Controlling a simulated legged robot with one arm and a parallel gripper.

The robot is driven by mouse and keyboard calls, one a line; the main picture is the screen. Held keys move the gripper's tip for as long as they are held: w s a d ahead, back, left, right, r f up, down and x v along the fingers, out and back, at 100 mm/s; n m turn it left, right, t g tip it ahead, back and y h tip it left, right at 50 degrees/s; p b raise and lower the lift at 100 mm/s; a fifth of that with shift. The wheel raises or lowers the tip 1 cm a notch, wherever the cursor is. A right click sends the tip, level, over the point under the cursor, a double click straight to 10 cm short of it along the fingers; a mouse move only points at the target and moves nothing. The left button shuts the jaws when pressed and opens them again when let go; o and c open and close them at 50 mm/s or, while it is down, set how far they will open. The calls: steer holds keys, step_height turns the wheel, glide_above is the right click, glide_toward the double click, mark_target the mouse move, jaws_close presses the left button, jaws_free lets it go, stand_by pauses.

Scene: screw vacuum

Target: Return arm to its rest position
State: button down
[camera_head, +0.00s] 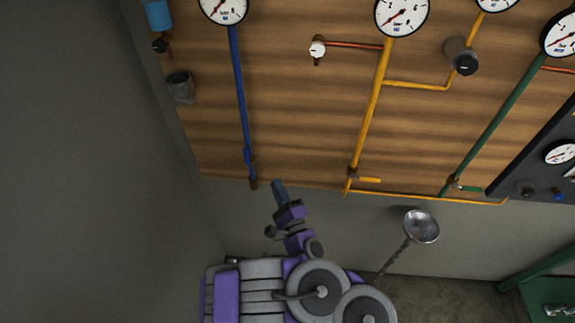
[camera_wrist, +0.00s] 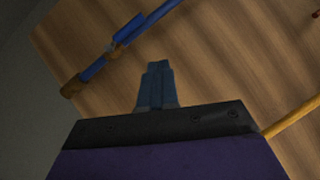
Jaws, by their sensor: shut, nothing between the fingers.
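My gripper (camera_head: 278,188) is at the end of my purple and grey arm, in the lower middle of the head view. Its fingers are together and nothing is between them. It is in front of the lower edge of the wooden panel (camera_head: 310,130), just right of the lower end of the blue pipe (camera_head: 239,90). In the wrist view the shut fingers (camera_wrist: 157,80) point up towards the panel, and the blue pipe with its valve (camera_wrist: 118,52) is at upper left, apart from the fingers.
Yellow pipes (camera_head: 371,115) and a green pipe (camera_head: 505,108) run down the panel to valves. Several gauges (camera_head: 402,12) line the top. A metal funnel-shaped thing (camera_head: 421,226) stands right of my arm. A green table (camera_head: 545,285) is at lower right. The left wall is bare.

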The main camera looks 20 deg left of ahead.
steer(key=w+d+r+m+t+h+b, duration=0.25)
steer(key=d+r+m+t+h, duration=0.35)
steer(key=d+r+m+h, duration=0.45)
steer(key=w+d+r+m+t+h+b, duration=0.2)
steer(key=w+d+r+m+t+h, duration=0.25)
steer(key=d+r+h, duration=0.6)
steer(key=s+d+m+g+h+b, duration=0.1)
steer(key=s+d+m+g+h, duration=0.5)
steer(key=d+m, duration=0.25)
steer(key=s+d+m+g+h+b, duration=0.2)
steer(key=s+d+m+g+h, duration=0.1)
steer(key=d+m+g+h, duration=0.45)
steer(key=s+d+m+g+h+b, duration=0.1)
steer(key=s+d+m+g+h, duration=0.4)
steer(key=d+m+g, duration=0.4)
steer(key=s+d+f+m+g+y+b, duration=0.3)
steer(key=s+d+f+m+g+y, duration=0.25)
steer(key=s+d+m+g, duration=0.35)
steer(key=s+a+f+m+g+y+b, duration=0.2)
steer(key=s+a+f+m+y+b, duration=0.15)
steer(key=s+f+y, duration=0.4)
steer(key=s+a+f+m+t+y+b, duration=0.35)
steer(key=s+a+f+y, duration=0.3)
steer(key=f, duration=0.35)
steer(key=w+a+m+t+y+b, duration=0.1)
steer(key=w+a+m+t+y, duration=0.1)
steer(key=a+y, duration=0.3)
steer(key=a+f, duration=0.1)
steer(key=a, duration=0.3)
steer(key=shift+a, duration=0.4)
